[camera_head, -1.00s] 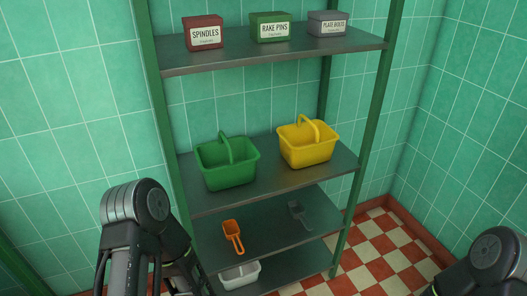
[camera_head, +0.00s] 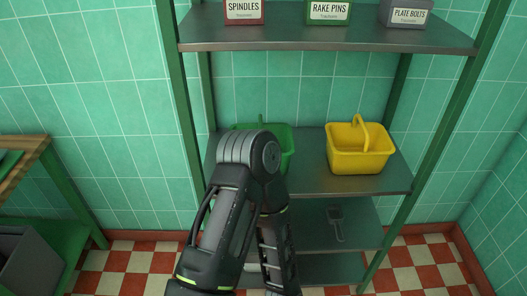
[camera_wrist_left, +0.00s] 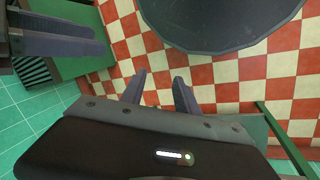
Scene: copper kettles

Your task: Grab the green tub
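The green tub (camera_head: 287,144) stands on the middle shelf board (camera_head: 310,182), at its left end, in the head view. My left arm covers most of it; only its right side and a bit of its handle show. My left gripper (camera_wrist_left: 159,76) shows in the left wrist view with its two fingers apart and nothing between them. It points at the checkered floor, and the tub is not in that view. The left fingers are hidden in the head view.
A yellow tub (camera_head: 360,158) stands right of the green one. Boxes for spindles (camera_head: 244,11), rake pins (camera_head: 329,12) and plate bolts (camera_head: 405,14) sit above. A dark scoop (camera_head: 336,224) lies below. A wooden-topped bench (camera_head: 28,160) with a grey crate (camera_head: 30,262) stands left.

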